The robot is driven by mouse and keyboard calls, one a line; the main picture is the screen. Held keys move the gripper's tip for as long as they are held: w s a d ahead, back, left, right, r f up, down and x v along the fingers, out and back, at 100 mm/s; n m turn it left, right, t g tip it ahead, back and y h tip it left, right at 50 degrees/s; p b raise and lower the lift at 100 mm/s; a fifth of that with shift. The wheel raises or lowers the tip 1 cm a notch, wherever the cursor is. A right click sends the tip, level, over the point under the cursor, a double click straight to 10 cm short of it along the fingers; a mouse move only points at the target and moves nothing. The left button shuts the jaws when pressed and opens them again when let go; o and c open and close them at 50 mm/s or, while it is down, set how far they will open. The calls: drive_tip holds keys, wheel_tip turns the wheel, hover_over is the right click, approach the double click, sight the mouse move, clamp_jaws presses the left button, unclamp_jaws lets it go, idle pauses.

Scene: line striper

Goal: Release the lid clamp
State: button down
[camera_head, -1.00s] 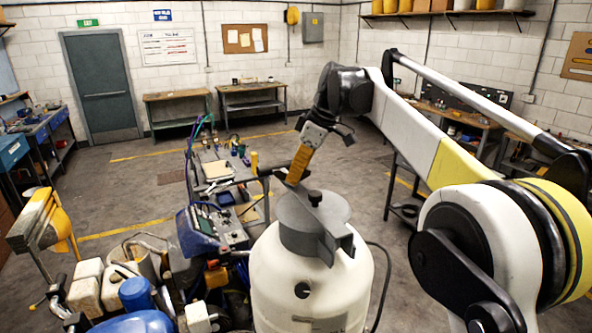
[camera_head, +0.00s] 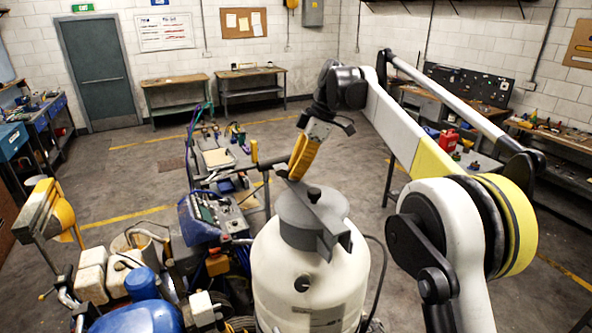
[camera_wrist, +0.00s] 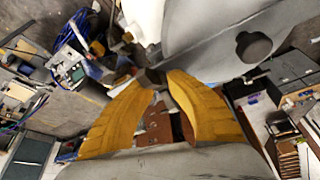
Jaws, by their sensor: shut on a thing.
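The lid clamp is a grey bar (camera_head: 325,231) with a dark knob (camera_head: 313,193), lying across the round grey lid (camera_head: 290,218) of the cream tank (camera_head: 283,270). My gripper (camera_head: 293,177), with yellow fingers, reaches down to the far left end of the clamp, just beyond the lid's rim. In the wrist view my fingers (camera_wrist: 158,77) close on a small dark end piece (camera_wrist: 147,78) of the clamp; its exact shape is hidden by the fingertips. The knob (camera_wrist: 253,46) and lid (camera_wrist: 205,28) show above and right of the fingers there.
A control panel (camera_head: 217,217) with a blue housing stands left of the tank. A blue container (camera_head: 139,319) and pale canisters (camera_head: 91,283) are at lower left. Workbenches (camera_head: 253,88) line the walls. Open floor (camera_head: 330,150) lies behind the tank.

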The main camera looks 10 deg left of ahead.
drive_tip(key=shift+f, duration=0.1)
drive_tip(key=c, duration=1.3)
unclamp_jaws()
drive_tip(key=shift+a, duration=0.1)
drive_tip(key=shift+o, duration=1)
drive_tip(key=shift+s+a, duration=0.1)
drive_tip(key=shift+a, duration=0.05)
drive_tip(key=shift+d+r, duration=0.25)
drive_tip(key=shift+r, duration=0.1)
drive_tip(key=v, duration=0.6)
drive_tip(key=shift+r, duration=0.4)
drive_tip(key=shift+d, duration=0.1)
